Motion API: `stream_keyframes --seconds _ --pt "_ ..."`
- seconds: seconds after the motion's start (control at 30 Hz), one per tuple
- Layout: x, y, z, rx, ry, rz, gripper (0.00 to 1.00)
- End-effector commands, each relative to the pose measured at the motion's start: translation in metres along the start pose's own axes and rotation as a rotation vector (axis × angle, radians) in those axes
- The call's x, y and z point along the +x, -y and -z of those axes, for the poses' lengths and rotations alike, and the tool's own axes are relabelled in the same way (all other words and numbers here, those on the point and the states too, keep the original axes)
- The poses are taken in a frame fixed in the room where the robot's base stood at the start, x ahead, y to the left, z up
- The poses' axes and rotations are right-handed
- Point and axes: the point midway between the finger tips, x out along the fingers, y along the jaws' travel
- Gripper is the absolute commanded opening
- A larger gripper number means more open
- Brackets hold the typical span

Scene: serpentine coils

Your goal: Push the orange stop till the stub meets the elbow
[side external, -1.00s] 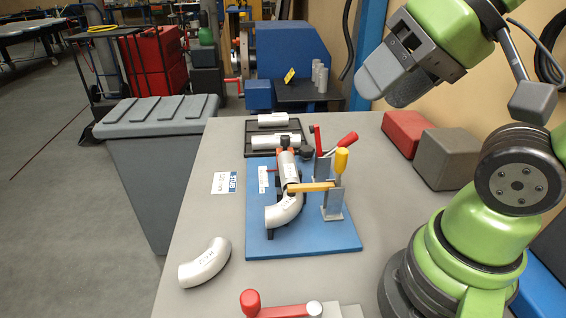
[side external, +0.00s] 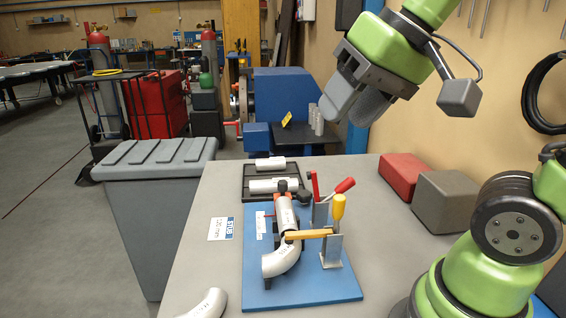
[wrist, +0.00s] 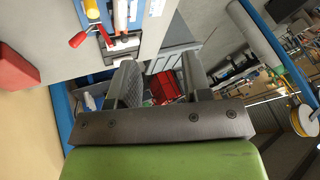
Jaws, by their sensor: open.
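The blue fixture board (side external: 335,285) lies on the bench. On it, the white elbow (side external: 280,261) curves at the front and the white stub (side external: 285,214) lies in line behind it. The orange stop (side external: 282,187) is at the stub's far end. A yellow-handled clamp (side external: 338,207) has its tan bar lying across near the elbow-stub joint, so I cannot tell whether the two touch. A red-handled clamp (side external: 345,186) stands behind it with its red bar raised. My gripper (side external: 350,108) is open and empty, high above and beyond the board; its fingers also show in the wrist view (wrist: 158,65).
A dark tray (side external: 252,197) with white tubes sits behind the board. A loose elbow (side external: 211,302) lies at front left, cut by the frame edge. Red (side external: 404,171) and grey (side external: 446,201) blocks stand at right. A grey bin (side external: 155,225) stands left of the bench.

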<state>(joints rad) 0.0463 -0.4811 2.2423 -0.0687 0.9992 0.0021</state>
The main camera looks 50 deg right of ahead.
Motion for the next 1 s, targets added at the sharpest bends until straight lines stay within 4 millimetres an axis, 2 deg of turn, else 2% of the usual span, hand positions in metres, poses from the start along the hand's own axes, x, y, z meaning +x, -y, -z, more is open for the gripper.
stream_keyframes --seconds 0.03,0.2,0.37,0.5,0.63,0.8,1.0 --pt "0.007 0.002 0.020 0.020 0.029 -0.028 0.45" --pt "0.037 0.000 0.079 0.083 0.107 -0.115 0.45" --pt "0.080 -0.016 0.127 0.150 0.181 -0.195 0.45" --pt "0.127 -0.040 0.156 0.213 0.244 -0.265 0.45" --pt "0.173 -0.069 0.172 0.275 0.299 -0.325 0.45" --pt "0.220 -0.102 0.175 0.339 0.350 -0.384 0.45" --pt "0.243 -0.120 0.172 0.371 0.374 -0.412 0.45"
